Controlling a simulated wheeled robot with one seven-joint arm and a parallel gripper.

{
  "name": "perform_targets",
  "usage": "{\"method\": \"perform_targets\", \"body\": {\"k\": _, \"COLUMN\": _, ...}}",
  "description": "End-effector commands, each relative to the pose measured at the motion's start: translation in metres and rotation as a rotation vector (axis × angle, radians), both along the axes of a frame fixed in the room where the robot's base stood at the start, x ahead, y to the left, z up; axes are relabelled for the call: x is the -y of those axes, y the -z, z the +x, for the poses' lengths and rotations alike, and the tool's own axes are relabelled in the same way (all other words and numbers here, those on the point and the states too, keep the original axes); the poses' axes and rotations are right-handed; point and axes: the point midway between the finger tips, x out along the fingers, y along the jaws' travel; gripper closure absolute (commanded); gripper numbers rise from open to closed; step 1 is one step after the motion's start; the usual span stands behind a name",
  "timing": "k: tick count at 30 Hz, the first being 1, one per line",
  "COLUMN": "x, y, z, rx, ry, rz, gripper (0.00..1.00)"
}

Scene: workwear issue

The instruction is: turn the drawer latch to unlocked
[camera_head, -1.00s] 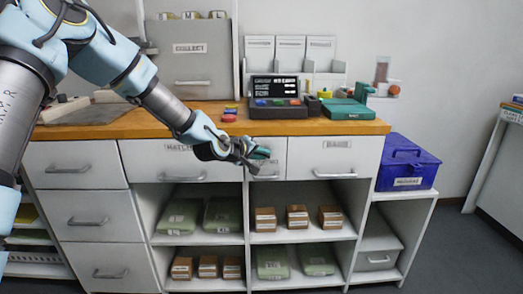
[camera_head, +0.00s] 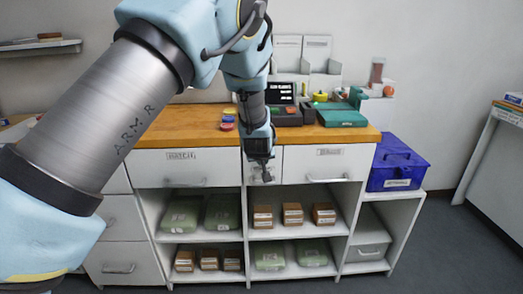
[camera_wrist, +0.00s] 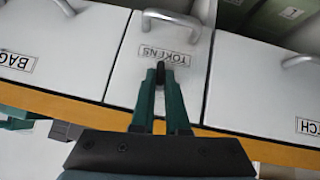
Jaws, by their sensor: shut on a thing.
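The narrow white drawer labelled TOKENS (camera_wrist: 126,78) fills the middle of the wrist view, and it also shows in the head view (camera_head: 276,158). It looks closed. My gripper (camera_wrist: 169,72) is at its front, with its green fingers close together beside the label; it also shows in the head view (camera_head: 262,174). The fingers are shut on a small dark piece, the drawer latch (camera_wrist: 183,60), of which only a dark end shows. The fingers hide most of it, so I cannot tell which way it is turned. The drawer's metal handle (camera_wrist: 172,17) is apart from the fingertips.
Wider drawers flank it: one with a handle (camera_head: 185,183) on the left, one with a handle (camera_head: 327,180) on the right. The wooden counter (camera_head: 185,137) edge lies above. Open shelves hold boxes and green packs below. A blue box (camera_head: 398,165) stands at right.

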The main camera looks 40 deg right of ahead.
Motion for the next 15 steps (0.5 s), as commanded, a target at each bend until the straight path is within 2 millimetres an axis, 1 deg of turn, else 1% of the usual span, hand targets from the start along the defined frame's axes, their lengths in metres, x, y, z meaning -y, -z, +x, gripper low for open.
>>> {"method": "perform_targets", "body": {"k": 1, "x": 0.0019, "y": -0.0068, "z": -0.0029, "rx": 0.019, "ry": 0.006, "rz": 0.022, "gripper": 1.0}}
{"method": "perform_targets", "body": {"k": 6, "x": 0.0023, "y": -0.0045, "z": -0.0029, "rx": 0.063, "ry": 0.004, "rz": 0.078, "gripper": 1.0}}
{"method": "perform_targets", "body": {"k": 15, "x": 0.0023, "y": -0.0006, "z": -0.0021, "rx": 0.101, "ry": 0.001, "rz": 0.123, "gripper": 1.0}}
